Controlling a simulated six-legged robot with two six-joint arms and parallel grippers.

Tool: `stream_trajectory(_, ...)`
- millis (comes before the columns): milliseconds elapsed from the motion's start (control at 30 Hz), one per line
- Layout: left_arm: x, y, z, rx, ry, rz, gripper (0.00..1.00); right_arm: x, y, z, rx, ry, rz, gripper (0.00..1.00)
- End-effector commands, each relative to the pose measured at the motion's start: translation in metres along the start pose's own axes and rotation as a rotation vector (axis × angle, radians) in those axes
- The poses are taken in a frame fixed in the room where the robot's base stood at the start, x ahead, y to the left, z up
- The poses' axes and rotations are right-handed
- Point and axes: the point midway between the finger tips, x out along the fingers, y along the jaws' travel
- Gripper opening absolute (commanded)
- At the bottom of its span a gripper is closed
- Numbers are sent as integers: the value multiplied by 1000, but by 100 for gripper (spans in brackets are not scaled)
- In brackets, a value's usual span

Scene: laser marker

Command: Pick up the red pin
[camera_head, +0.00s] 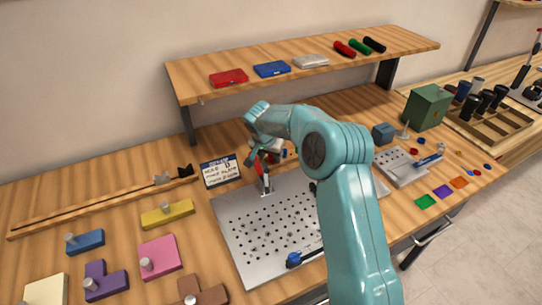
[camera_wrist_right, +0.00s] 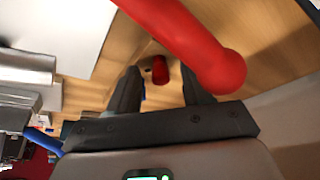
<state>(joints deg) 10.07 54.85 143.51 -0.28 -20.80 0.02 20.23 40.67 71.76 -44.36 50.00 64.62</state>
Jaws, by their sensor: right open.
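In the right wrist view a small red cylinder (camera_wrist_right: 160,69), which looks like the red pin, lies on the wood between and beyond the fingertips. My right gripper (camera_wrist_right: 161,74) is open, with a dark finger on either side of it and a gap around it. A thick red clamp handle (camera_wrist_right: 195,42) crosses close in front of the camera, above the right finger. In the head view my right arm reaches to the back of the perforated metal plate (camera_head: 240,230), and its wrist mostly hides the gripper and the pin. My left gripper is not in view.
The red-handled clamp (camera_head: 262,178) stands at the plate's back edge, beside my right wrist. A sign (camera_head: 220,171) stands to its left. A shelf (camera_head: 200,86) overhangs the back. Colored blocks, including a pink one (camera_head: 159,256), lie at left; a green box (camera_head: 427,107) is at right.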

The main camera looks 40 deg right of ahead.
Motion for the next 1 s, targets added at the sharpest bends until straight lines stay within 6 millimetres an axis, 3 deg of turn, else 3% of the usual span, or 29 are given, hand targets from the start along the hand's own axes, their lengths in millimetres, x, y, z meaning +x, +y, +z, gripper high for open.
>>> stream_trajectory(167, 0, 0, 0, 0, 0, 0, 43, 0, 0, 0, 0, 1, 0, 49)
stream_trajectory(233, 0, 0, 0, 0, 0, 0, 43, 0, 0, 0, 0, 0, 0, 33)
stream_trajectory(333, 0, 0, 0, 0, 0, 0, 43, 0, 0, 0, 0, 0, 0, 1)
stream_trajectory(767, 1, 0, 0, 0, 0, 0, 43, -4, 0, -2, 0, 1, 0, 0)
stream_trajectory(867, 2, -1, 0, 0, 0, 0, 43, -14, -1, -6, 1, 3, -1, 0)
stream_trajectory(1000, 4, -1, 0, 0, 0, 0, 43, -40, -1, -17, 2, 5, -4, 0)
